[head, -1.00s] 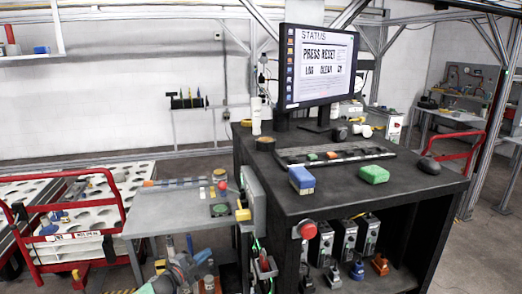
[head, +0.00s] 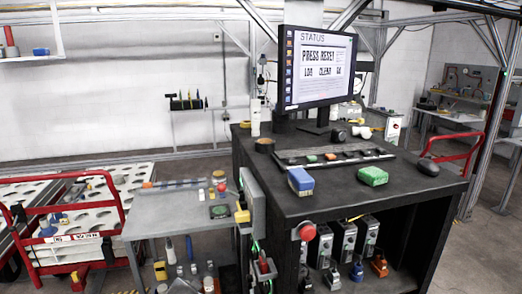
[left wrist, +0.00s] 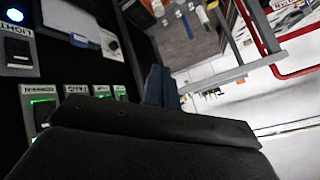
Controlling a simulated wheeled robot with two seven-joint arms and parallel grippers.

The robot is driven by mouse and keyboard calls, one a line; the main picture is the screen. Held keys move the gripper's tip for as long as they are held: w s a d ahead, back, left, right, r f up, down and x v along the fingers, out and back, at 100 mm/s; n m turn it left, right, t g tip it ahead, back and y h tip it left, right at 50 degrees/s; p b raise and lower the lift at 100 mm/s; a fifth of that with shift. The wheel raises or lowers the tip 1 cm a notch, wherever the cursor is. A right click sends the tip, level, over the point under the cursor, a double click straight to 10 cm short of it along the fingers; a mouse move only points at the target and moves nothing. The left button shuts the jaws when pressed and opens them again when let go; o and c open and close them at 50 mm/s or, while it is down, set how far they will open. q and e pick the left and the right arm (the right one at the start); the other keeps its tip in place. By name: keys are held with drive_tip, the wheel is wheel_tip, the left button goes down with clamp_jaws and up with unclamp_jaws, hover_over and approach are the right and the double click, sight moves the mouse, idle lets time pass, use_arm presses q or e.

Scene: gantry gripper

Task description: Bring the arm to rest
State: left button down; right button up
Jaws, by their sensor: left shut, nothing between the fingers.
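My left gripper (left wrist: 162,86) shows in the left wrist view as two dark blue fingers pressed together beyond a dark wrist body. It is shut and empty. Near it on the left of that view is a dark panel with lit green switches (left wrist: 42,112) and labels, one reading LIGHT. In the head view my left arm no longer shows clearly. My right gripper is in neither view.
A black workstation (head: 330,205) carries a monitor (head: 318,70) reading PRESS RESET, a blue block (head: 300,181) and a green block (head: 372,176). A red button (head: 307,231) is on its front. A grey side table (head: 160,212) and red-railed cart (head: 75,240) stand left.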

use_arm(q)
drive_tip(key=s+d+f+n+g+h, duration=0.1)
drive_tip(key=s+f, duration=0.3)
drive_tip(key=s, duration=0.8)
drive_tip(key=s+d+f+n+g+h, duration=0.1)
drive_tip(key=s+d+f+g, duration=0.2)
drive_tip(key=s, duration=1)
drive_tip(key=s+d+f+n+g+h, duration=0.1)
drive_tip(key=s+f, duration=0.5)
drive_tip(key=s, duration=0.7)
drive_tip(key=shift+d+f+n+g, duration=0.3)
drive_tip(key=shift+d+g, duration=0.55)
drive_tip(key=shift+g, duration=0.35)
drive_tip(key=shift+s, duration=0.1)
